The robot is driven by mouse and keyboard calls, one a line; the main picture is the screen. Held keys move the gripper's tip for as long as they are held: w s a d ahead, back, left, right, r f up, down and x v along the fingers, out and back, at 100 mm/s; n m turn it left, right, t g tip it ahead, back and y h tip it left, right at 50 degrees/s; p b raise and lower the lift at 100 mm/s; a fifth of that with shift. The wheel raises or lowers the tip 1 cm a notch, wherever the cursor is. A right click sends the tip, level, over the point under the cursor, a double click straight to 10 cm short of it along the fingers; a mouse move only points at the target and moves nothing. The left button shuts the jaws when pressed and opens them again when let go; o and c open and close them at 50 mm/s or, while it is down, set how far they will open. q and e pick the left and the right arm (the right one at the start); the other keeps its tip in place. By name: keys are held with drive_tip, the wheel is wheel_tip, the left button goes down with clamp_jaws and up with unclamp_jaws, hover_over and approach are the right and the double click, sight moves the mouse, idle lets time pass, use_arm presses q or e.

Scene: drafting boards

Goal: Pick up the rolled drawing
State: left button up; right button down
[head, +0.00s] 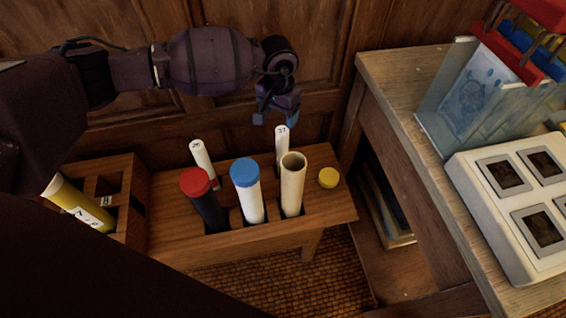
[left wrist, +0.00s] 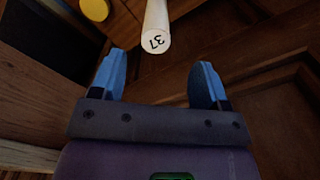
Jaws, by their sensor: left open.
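A thin white rolled drawing marked 37 (head: 282,150) stands upright at the back of the wooden rack (head: 180,245). A second white roll, with a mark too small to read surely (head: 203,160), leans slightly in the back to its left. My left gripper (head: 275,117) hangs just above and beside the top of roll 37, open and empty. In the left wrist view, the end of roll 37 (left wrist: 156,38) lies beyond the gap between the blue fingertips (left wrist: 158,72), apart from both. My right gripper is not in view.
A red-capped dark tube (head: 197,183), a blue-capped white tube (head: 245,178) and an open cream tube (head: 292,180) stand in front of the rolls. A yellow cap (head: 328,178) lies to the right. A wooden table (head: 405,85) stands right; a panelled wall is close behind.

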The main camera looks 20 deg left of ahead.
sight(282, 131)
use_arm(q)
wheel_tip(282, 131, down, 4)
drive_tip(key=shift+r, duration=0.25)
drive_tip(key=shift+f+b, duration=0.35)
drive_tip(key=shift+f, duration=0.1)
drive_tip(key=f, duration=0.1)
drive_tip(key=f+b, duration=0.1)
drive_tip(key=f, duration=0.3)
drive_tip(key=shift+w+d, duration=0.3)
drive_tip(key=shift+w+r, duration=0.1)
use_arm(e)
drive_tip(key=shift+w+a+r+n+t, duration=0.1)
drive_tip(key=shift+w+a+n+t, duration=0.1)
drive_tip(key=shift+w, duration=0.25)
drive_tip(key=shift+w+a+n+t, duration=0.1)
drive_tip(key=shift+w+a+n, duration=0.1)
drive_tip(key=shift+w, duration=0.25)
use_arm(q)
drive_tip(key=c, duration=1.2)
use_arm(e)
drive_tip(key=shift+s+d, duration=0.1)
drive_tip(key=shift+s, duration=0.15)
